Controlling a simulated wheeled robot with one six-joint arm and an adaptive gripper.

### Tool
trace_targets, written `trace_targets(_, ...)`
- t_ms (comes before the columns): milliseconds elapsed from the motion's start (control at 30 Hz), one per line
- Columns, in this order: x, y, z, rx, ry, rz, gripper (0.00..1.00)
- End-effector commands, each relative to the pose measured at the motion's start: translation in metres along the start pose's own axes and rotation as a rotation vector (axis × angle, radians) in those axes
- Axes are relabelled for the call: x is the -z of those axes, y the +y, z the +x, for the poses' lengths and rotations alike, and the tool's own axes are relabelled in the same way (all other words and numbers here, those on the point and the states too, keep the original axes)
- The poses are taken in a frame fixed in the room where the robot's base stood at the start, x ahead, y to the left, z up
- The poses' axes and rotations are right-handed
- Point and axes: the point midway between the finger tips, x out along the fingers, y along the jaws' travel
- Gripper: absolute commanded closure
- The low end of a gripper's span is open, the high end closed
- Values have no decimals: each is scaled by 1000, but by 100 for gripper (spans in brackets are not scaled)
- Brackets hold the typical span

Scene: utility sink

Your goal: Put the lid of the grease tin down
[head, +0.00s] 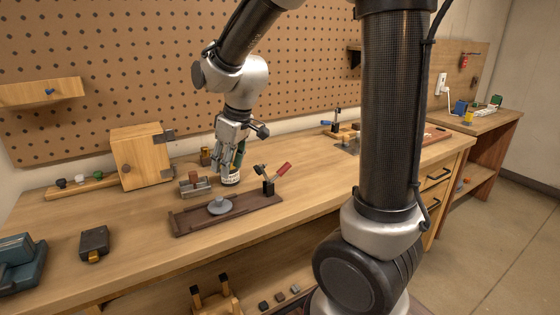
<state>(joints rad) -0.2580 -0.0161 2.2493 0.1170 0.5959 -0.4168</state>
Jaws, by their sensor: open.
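A grey round lid with a small knob (219,206) lies flat, knob up, on a dark wooden board (183,222) on the workbench. A small tin with a pale label (231,178), which looks like the grease tin, stands behind the board. My gripper (231,166) points down at the tin, its fingers open and overlapping the tin's top in the head view. It is apart from the lid. The fingers hide the tin's upper part, and I cannot tell whether they touch it. A dark green shape shows beside the fingers.
A metal block (195,186) sits left of the tin, with a wooden box (142,157) behind. A dark block (94,243) lies front left. The bench front is mostly clear.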

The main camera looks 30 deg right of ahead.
Motion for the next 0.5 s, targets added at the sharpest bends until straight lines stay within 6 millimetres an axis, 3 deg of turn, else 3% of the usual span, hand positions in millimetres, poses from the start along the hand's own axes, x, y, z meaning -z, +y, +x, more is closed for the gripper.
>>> trace_targets(167,-49,9,-59,-39,20,135,58)
trace_targets(300,-115,7,-110,-85,31,303,58)
trace_targets(500,-192,-8,-146,-141,41,495,58)
